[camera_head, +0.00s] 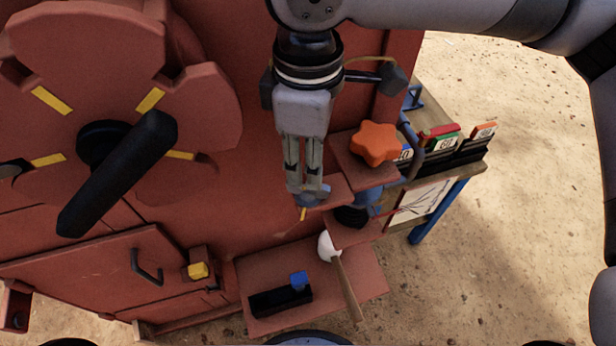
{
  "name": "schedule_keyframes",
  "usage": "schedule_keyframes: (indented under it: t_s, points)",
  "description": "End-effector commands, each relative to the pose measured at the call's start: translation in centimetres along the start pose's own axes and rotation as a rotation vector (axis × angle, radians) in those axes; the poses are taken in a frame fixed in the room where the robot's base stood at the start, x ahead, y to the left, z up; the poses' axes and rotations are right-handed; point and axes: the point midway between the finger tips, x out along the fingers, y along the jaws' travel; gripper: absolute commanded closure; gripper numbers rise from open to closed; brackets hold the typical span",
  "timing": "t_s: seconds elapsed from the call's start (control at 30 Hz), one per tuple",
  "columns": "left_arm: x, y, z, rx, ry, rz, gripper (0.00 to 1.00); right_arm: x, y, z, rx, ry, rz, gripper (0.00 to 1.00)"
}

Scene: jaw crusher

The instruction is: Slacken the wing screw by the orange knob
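The orange knob (376,143) is star-shaped and sits on a red bracket on the right side of the red machine. Left of it and lower, a small blue part (324,191), which looks like the wing screw, shows at the edge of a red ledge. My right gripper (305,193) points down, with its fingertips at this blue part and partly covering it. The fingers are close together; whether they grip the blue part or only overlap it in the picture I cannot tell. My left gripper is not in view.
A large red wheel with a black handle (118,175) fills the left. Below the gripper, a red shelf (350,283) carries a black block with a blue top and a white-headed tool (329,247). A side table (472,167) with labelled black holders stands right, over sandy ground.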

Motion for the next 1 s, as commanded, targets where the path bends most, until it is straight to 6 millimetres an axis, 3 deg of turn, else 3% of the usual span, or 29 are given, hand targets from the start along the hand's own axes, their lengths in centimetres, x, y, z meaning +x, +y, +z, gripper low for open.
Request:
schedule_keyframes:
  t_s: [0.03,0.13,0.33,0.7,1.0]
  points:
    - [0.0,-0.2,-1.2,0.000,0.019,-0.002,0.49,1.1,0.0,0.0,0.000,-0.002,-0.003,0.70]
    - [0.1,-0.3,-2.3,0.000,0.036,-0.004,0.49,2.9,-0.1,0.0,0.000,-0.001,-0.002,0.70]
    - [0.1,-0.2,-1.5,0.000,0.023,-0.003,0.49,5.1,0.0,0.0,0.001,0.000,0.000,0.70]
    - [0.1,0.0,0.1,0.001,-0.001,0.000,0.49,5.7,0.0,0.0,0.001,0.001,0.000,0.70]
    - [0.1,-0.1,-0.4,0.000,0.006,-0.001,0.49,5.7,0.0,0.0,0.000,0.001,0.000,0.89]
